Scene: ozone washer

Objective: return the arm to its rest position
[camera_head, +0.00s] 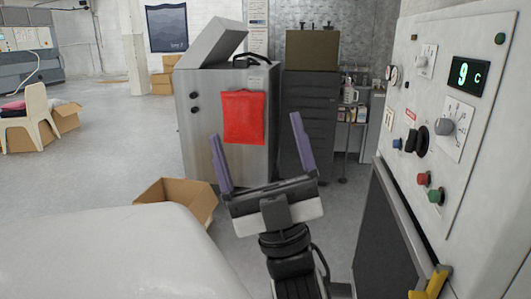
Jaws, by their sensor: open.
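My gripper (260,155) is in the lower middle of the head camera view. Its two purple-grey fingers are spread wide apart and point up and away from me. Nothing is between the fingers. My arm reaches up from the bottom edge to the gripper, with dark joints and a cable at its right side. The gripper appears in front of a metal cabinet with a red sheet (243,117) on it, which stands farther back.
A white control panel (455,130) with knobs, buttons and a green "9 C" display stands close at right. An open cardboard box (205,203) lies on the floor left of my gripper. A rounded white surface (105,255) fills the lower left. Floor at left is mostly clear.

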